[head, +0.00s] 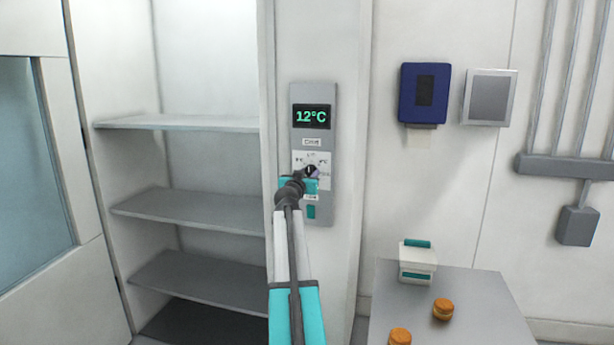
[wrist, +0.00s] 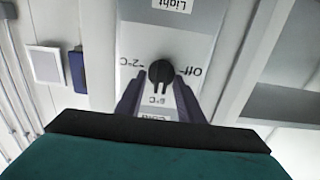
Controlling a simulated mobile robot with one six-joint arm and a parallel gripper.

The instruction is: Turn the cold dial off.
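The cold dial (wrist: 160,73) is a small black knob on a white plate, seen upside down in the wrist view. "Off" is printed at its right and "2°C" at its left. Another temperature mark and the "Cold" label sit below it. The knob's narrow ridge runs down the picture; which end is its pointer is unclear. My gripper (wrist: 158,92) is open, with one dark finger on each side of the dial's lower part. Contact cannot be told. In the head view my gripper (head: 302,179) partly covers the dial on the grey control panel (head: 325,211).
The panel's display (head: 311,117) reads 12°C. Empty shelves (head: 190,207) stand left of the panel. At right, a blue wall box (head: 424,92) hangs above a grey table (head: 470,310) bearing a white-and-teal box (head: 417,262) and orange-capped jars (head: 443,308).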

